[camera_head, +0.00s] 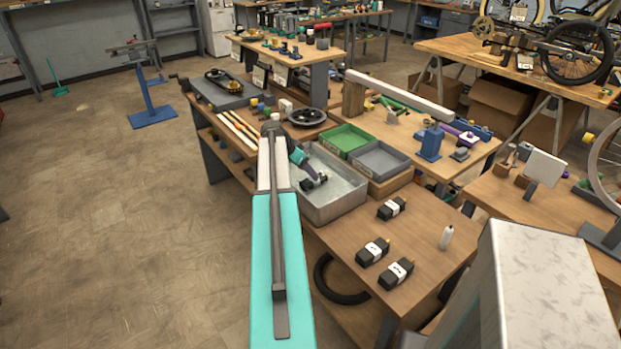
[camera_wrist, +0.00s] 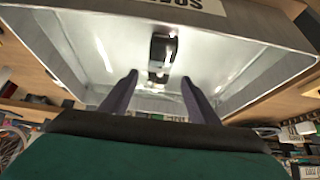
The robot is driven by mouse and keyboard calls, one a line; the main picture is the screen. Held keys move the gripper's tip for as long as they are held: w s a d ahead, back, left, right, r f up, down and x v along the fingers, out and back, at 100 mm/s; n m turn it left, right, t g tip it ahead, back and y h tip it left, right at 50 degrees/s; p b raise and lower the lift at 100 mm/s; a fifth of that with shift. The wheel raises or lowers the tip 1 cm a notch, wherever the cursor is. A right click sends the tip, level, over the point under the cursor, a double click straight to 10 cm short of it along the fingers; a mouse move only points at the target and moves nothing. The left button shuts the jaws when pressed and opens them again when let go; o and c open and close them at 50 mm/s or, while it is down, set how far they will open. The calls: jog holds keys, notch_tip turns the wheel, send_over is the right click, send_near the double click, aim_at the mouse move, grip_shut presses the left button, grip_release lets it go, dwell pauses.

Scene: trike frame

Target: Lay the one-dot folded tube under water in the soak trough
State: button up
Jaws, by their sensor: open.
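The soak trough (camera_head: 346,212) is a grey metal tub on the bench; its pale inside wall and label plate fill the wrist view (camera_wrist: 245,70). A black folded tube with a pale band (camera_head: 316,183) lies inside it, low in the trough; it also shows in the wrist view (camera_wrist: 162,48). My gripper (camera_head: 309,173) reaches into the trough just above this tube. In the wrist view its two fingers (camera_wrist: 160,78) are spread apart, with the tube beyond their tips and nothing held. I cannot read the tube's dots or make out the water level.
Three more black folded tubes with white bands lie on the bench right of the trough: one (camera_head: 391,208), another (camera_head: 373,251) and a third (camera_head: 396,273). A white bottle (camera_head: 445,237) stands near them. Green (camera_head: 347,140) and grey (camera_head: 379,160) bins adjoin the trough.

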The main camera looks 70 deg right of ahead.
jog(key=shift+v, duration=1.8)
